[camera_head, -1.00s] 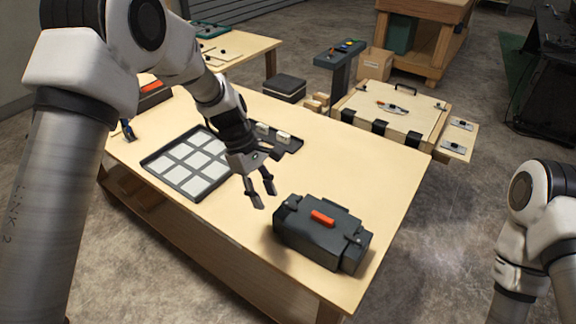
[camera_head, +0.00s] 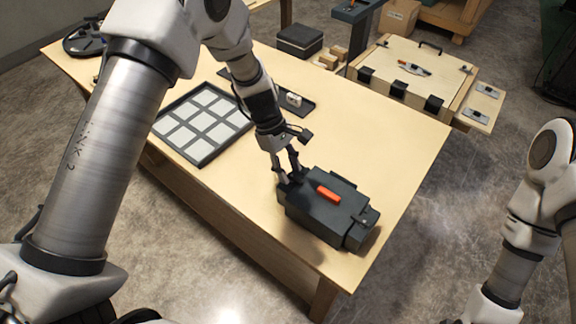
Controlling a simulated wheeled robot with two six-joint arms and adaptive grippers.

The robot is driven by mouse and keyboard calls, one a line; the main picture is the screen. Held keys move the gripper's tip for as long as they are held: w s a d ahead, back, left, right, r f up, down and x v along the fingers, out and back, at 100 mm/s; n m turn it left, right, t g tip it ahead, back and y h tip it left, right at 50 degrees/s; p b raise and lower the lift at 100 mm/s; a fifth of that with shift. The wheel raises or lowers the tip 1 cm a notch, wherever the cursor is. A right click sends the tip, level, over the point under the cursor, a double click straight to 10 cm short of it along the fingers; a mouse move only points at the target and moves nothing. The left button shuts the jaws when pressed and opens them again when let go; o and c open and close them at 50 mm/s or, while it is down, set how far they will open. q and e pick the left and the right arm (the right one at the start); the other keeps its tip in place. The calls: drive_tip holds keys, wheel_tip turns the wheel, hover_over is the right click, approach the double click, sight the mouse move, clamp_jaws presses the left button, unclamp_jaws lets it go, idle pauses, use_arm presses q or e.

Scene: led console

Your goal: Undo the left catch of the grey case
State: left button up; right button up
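The grey case (camera_head: 314,214) is dark, with an orange-red handle (camera_head: 328,194) on its lid, and stands near the front right edge of the wooden table. The lid looks closed. A catch (camera_head: 365,219) shows at its right end. The left catch is hidden at the left end, behind my fingers. My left gripper (camera_head: 288,177) points down at that left end, its fingertips at or very near the case. Its two fingers are spread, with a gap between them. My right arm shows at the right edge, but its gripper is out of view.
A tray of pale squares (camera_head: 203,124) lies left of my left gripper, with a dark strip holding small white parts (camera_head: 293,99) behind it. The table (camera_head: 385,150) is bare right of the case. A wooden box (camera_head: 412,74) with dark clasps stands beyond.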

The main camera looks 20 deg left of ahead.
use_arm(q)
drive_tip(key=shift+s+r, duration=0.2)
drive_tip(key=shift+s, duration=0.05)
clamp_jaws()
drive_tip(key=shift+w+f, duration=0.1)
drive_tip(key=shift+f, duration=0.05)
